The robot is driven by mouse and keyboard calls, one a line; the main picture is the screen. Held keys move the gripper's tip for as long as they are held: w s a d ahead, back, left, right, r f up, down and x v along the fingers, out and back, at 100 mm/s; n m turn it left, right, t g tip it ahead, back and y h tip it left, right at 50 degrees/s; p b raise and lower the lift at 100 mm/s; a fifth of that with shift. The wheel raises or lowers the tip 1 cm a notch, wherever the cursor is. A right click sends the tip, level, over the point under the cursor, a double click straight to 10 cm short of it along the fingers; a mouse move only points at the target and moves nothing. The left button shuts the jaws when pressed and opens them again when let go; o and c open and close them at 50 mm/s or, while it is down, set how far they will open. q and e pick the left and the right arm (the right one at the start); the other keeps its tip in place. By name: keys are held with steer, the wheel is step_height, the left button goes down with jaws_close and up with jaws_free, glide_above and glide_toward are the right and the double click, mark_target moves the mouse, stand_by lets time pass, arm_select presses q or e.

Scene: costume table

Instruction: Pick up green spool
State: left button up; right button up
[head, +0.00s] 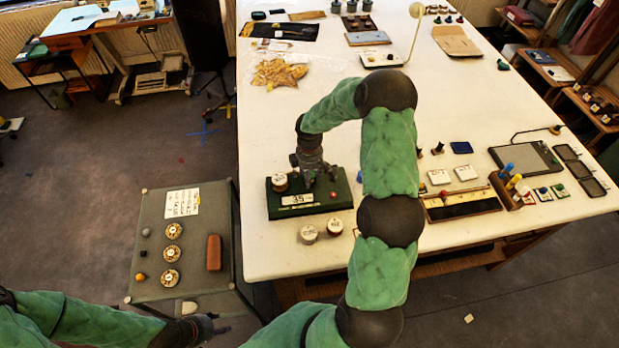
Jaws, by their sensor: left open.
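A small dark green object (502,64), possibly the green spool, lies near the table's far right edge. It is too small to be sure, and no gripper is near it. My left gripper (221,323) is at the bottom left, low beside the grey side stand, open and empty. My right gripper (320,181) points down over the dark green device (345,200) with a "35" label on the white table. Its fingers look spread, with nothing clearly between them. A pale-topped spool (280,182) stands on the device's left end.
Two pale-topped spools (309,234) (335,227) stand before the device. A wooden tray (460,205) and a grey tablet (525,158) lie to the right. The grey stand (150,215) holds round discs and a brown block. The middle right of the white table (460,100) is clear.

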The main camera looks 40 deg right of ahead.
steer(key=c, duration=0.5)
steer(key=shift+o, duration=0.2)
steer(key=shift+r, duration=0.1)
steer(key=shift+r, duration=0.5)
step_height(320, 180, up, 2)
steer(key=shift+r, duration=0.15)
steer(key=s+a+r, duration=0.3)
steer(key=s+r, duration=0.6)
steer(key=s, duration=0.4)
steer(key=shift+s+a+r+b, duration=0.25)
steer(key=shift+a+r+b, duration=0.05)
steer(key=shift+a, duration=0.1)
